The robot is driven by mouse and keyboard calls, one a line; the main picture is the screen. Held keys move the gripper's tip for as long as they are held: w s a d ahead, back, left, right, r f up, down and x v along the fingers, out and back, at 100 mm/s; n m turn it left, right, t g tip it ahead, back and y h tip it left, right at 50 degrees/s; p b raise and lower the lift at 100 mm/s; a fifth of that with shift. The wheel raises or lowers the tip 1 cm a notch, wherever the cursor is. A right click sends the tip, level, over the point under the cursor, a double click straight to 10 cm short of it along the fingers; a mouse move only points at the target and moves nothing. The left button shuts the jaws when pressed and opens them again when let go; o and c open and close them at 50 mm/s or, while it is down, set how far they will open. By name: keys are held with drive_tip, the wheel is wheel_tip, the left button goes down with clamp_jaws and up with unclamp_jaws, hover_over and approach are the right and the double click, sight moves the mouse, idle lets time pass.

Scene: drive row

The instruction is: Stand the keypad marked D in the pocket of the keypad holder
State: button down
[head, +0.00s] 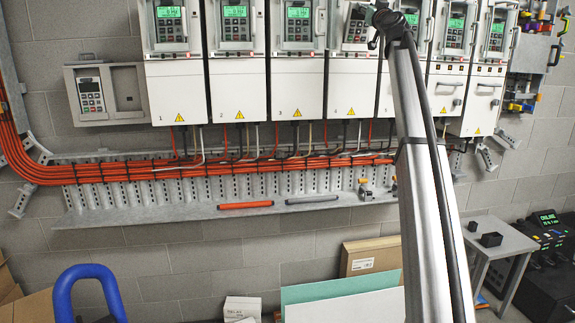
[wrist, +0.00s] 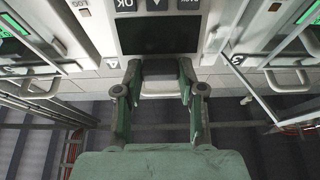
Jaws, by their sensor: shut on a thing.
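My gripper (wrist: 160,82) is shut on one end of a grey keypad (wrist: 158,65). The keypad's dark screen (wrist: 158,35) and buttons show above the fingers in the wrist view. In the head view the held keypad (head: 356,26) is tilted in front of the fourth drive, just left of my gripper (head: 375,22). I cannot read a letter on it. A grey wall unit (head: 134,90) at the left looks like the keypad holder. Another dark-screened keypad (head: 90,96) is in its left part, and its right part looks like a bare recess.
White drives (head: 237,88) with lit keypads (head: 299,22) stand in a row on both sides of the held keypad. Their handles (wrist: 287,79) jut out nearby. Orange cables (head: 110,172) run below.

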drive_tip(key=shift+s+f, duration=0.2)
drive_tip(key=shift+f, duration=0.25)
drive_tip(key=c, duration=0.7)
unclamp_jaws()
drive_tip(key=shift+f, duration=0.1)
drive_tip(key=shift+o, duration=0.4)
drive_tip(key=shift+w, duration=0.2)
drive_tip(key=shift+s, duration=0.15)
